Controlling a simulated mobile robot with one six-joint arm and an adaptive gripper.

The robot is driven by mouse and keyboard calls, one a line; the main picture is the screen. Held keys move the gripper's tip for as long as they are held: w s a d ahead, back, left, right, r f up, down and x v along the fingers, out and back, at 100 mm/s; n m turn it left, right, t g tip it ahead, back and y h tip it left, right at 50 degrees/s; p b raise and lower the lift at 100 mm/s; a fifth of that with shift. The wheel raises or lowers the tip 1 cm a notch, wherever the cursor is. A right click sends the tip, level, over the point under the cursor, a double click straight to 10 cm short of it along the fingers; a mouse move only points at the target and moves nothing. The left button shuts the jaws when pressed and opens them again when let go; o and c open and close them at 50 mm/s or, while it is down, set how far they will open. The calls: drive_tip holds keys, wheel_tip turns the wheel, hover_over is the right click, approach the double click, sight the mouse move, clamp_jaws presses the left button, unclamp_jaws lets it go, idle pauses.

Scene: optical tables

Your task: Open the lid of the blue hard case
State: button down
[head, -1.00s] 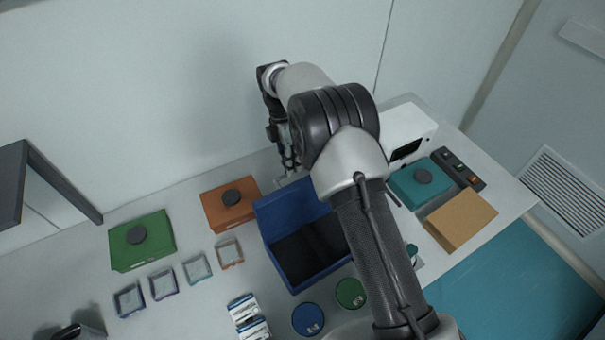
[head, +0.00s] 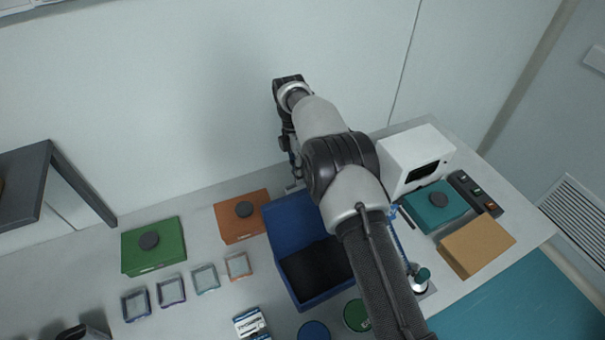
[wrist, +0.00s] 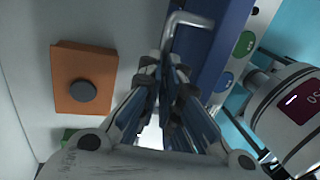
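The blue hard case (head: 313,298) stands on the table with its lid (head: 289,223) raised at the back, and its black inside shows. My arm covers part of its right side. A grey bent bar handle (wrist: 190,18) sticks out from the blue lid in the wrist view (wrist: 212,50). My gripper (wrist: 170,72) is behind the lid, its fingers close together with the bar's end running between the tips. It looks shut on the handle, though the contact is partly hidden. In the head view, my gripper (head: 295,176) is small beside the lid's top edge.
An orange box (head: 235,228) stands left of the case, a green box (head: 140,258) farther left. Small square dishes (head: 206,279) lie in front of them. Right are a white device (head: 405,160), a teal box (head: 425,215) and a tan box (head: 478,250). A wall is close behind.

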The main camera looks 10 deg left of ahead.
drive_tip(key=c, duration=1.9)
unclamp_jaws()
drive_tip(key=shift+x, duration=0.8)
drive_tip(key=shift+c, duration=0.2)
drive_tip(key=shift+o, duration=1.2)
drive_tip(key=shift+w, duration=0.2)
drive_tip(key=shift+s+r, duration=0.15)
drive_tip(key=shift+r, duration=0.05)
wheel_tip(320, 180, up, 10)
